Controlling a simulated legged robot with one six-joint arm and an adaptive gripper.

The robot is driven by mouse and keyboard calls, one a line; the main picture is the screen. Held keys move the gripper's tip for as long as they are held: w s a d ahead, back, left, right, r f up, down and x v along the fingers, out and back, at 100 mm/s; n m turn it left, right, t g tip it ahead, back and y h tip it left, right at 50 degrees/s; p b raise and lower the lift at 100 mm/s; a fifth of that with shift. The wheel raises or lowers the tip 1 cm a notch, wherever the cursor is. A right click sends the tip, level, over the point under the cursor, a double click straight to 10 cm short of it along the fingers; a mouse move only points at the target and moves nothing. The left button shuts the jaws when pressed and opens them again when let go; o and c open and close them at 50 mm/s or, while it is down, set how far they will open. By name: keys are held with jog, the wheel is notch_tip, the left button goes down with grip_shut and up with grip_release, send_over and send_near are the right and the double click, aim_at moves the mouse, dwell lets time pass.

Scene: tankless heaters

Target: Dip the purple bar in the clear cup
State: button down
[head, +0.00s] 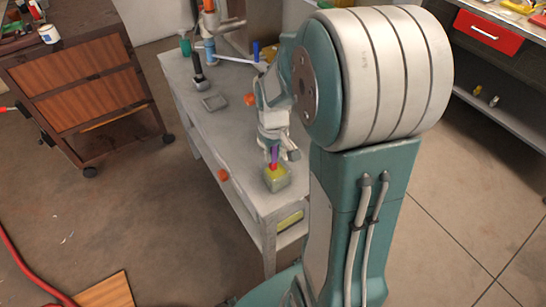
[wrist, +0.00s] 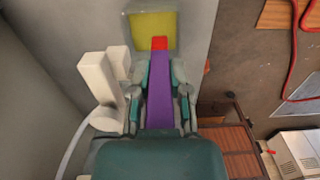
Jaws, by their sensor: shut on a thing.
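The purple bar (head: 274,153) has a red end and hangs down from my gripper (head: 272,143). In the wrist view the purple bar (wrist: 160,95) runs forward between the fingers of my gripper (wrist: 159,78), which is shut on it. The clear cup (head: 277,186), with yellow in it, stands on the near end of the grey table. In the wrist view the clear cup (wrist: 130,42) is just ahead of the bar. The red end overlaps the edge of the yellow in both views. I cannot tell whether it is inside the cup or above it.
The grey table (head: 228,125) holds a small grey tray (head: 215,102), a dark bottle (head: 197,68) and a green bottle (head: 185,45) farther back. A white object (wrist: 100,80) stands close left of my gripper in the wrist view. A wooden cabinet (head: 85,85) is at left.

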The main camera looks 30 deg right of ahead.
jog(key=shift+r, duration=2.05)
